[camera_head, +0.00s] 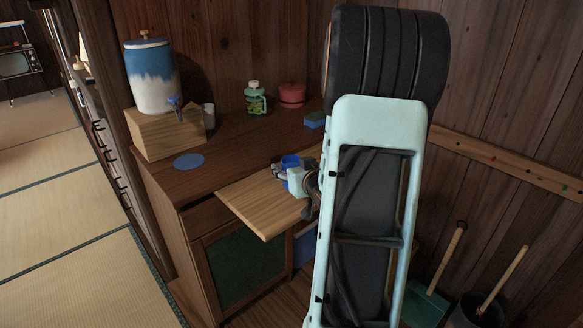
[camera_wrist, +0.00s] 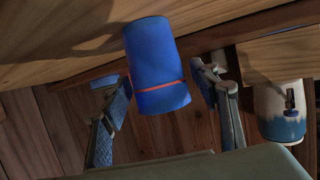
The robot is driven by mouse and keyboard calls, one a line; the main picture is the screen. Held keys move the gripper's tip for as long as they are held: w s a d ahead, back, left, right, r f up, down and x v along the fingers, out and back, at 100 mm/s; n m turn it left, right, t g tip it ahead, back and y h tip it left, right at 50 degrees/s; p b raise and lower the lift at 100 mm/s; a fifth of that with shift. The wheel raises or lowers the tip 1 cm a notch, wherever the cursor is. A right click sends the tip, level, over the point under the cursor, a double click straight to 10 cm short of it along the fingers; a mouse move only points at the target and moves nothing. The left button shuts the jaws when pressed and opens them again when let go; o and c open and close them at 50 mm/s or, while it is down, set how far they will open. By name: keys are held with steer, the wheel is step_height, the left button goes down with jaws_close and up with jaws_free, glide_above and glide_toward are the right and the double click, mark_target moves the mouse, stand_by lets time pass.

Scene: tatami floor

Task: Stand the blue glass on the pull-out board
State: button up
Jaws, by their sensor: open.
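The blue glass (camera_head: 290,161) appears at the back right part of the pull-out board (camera_head: 256,204), by the cabinet's front edge. In the wrist view the blue glass (camera_wrist: 152,45), with an orange band, lies between the two fingers. That view is upside down, and the glass looks upright with its base against the wood of the board (camera_wrist: 60,45); contact is hard to confirm. My gripper (camera_head: 283,173) is open around the glass, and in the wrist view a gap shows beside the fingers of my gripper (camera_wrist: 154,78). My arm hides the board's right side.
The cabinet top holds a blue-and-white dispenser (camera_head: 152,82) on a wooden block (camera_head: 160,140), a grey cup (camera_head: 209,117), a green bottle (camera_head: 255,99), a red pot (camera_head: 291,95), a blue sponge (camera_head: 315,120) and a blue disc (camera_head: 188,161). The board's front left part is bare.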

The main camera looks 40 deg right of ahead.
steer(key=shift+r, duration=0.1)
steer(key=shift+r, duration=0.2)
steer(key=v, duration=0.9)
steer(key=shift+s+a+f+p, duration=0.1)
steer(key=shift+s+p, duration=0.15)
steer(key=shift+p, duration=0.1)
steer(key=shift+b+v, duration=1.2)
steer(key=shift+b, duration=0.45)
